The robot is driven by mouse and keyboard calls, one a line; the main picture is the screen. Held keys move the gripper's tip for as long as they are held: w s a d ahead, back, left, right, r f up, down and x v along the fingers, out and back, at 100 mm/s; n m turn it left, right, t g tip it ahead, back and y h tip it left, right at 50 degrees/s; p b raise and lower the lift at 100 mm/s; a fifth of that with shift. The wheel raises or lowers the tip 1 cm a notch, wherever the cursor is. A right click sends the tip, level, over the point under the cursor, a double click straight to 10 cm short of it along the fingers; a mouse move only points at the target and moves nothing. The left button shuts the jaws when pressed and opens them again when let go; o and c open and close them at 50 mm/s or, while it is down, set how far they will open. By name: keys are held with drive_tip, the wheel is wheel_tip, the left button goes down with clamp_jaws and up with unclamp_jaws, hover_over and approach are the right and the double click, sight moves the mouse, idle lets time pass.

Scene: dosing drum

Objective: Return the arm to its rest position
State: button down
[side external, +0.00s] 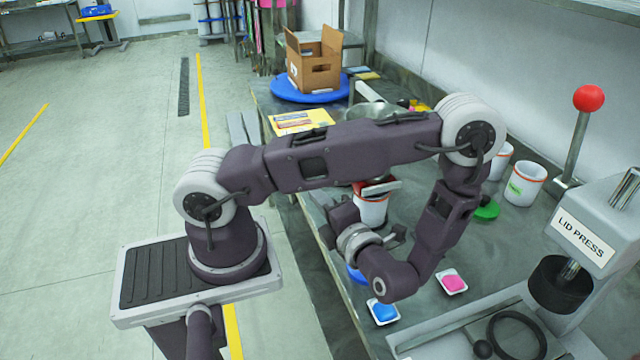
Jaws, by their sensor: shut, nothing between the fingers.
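My arm reaches from its base at the left over the metal bench, bends down at the elbow and folds back at the wrist. My gripper (328,207) is shut and empty, held near the bench's front edge and pointing up and to the left. Its fingers are small and partly unclear here. A white pot with a red rim (371,212) stands just behind the wrist, partly hidden by the arm. A red and grey piece (378,187) shows at its top; I cannot tell how they join.
The lid press (585,240) stands at right, near white pots (524,184) and a green lid (487,211). A metal bowl (372,111) and a cardboard box (314,62) on a blue disc (290,92) are behind.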

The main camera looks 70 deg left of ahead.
drive_tip(key=d, duration=0.5)
drive_tip(key=s+d+r+n+t+h, duration=0.2)
drive_tip(key=r+n+h, duration=0.6)
drive_tip(key=n, duration=0.8)
drive_tip(key=s+d+r+n+t+h, duration=0.2)
drive_tip(key=d+r+n+t+h, duration=0.4)
drive_tip(key=n, duration=1)
wheel_tip(320, 180, up, 4)
drive_tip(key=d+h, duration=0.1)
drive_tip(key=h, duration=0.2)
drive_tip(key=shift+r, duration=0.25)
drive_tip(key=shift+a, duration=0.1)
